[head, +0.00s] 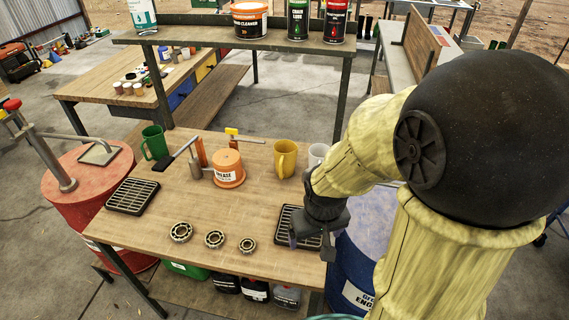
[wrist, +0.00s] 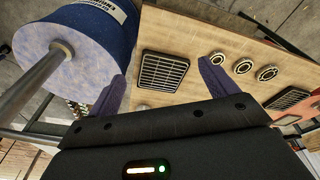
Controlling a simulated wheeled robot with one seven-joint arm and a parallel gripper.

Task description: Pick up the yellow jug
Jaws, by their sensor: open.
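The yellow jug (head: 286,161) stands upright at the back of the wooden workbench (head: 170,200) in the head view, between the orange grease tub (head: 229,167) and a white mug (head: 317,154). Its handle seems to be on its left side. The wrist view does not show the jug. My gripper (head: 311,243) is over the bench's front right corner, above a black grate (head: 287,220), in front of the jug and apart from it. In the wrist view my gripper (wrist: 163,80) has its two fingers wide apart with nothing between them but the grate and bench top below.
A green mug (head: 154,142), a hammer (head: 176,153) and a second grate (head: 132,196) are on the left. Several bearings (head: 215,239) lie along the front. A shelf (head: 230,41) with cans overhangs the back. A blue drum (wrist: 75,55) stands beside the bench. The bench middle is clear.

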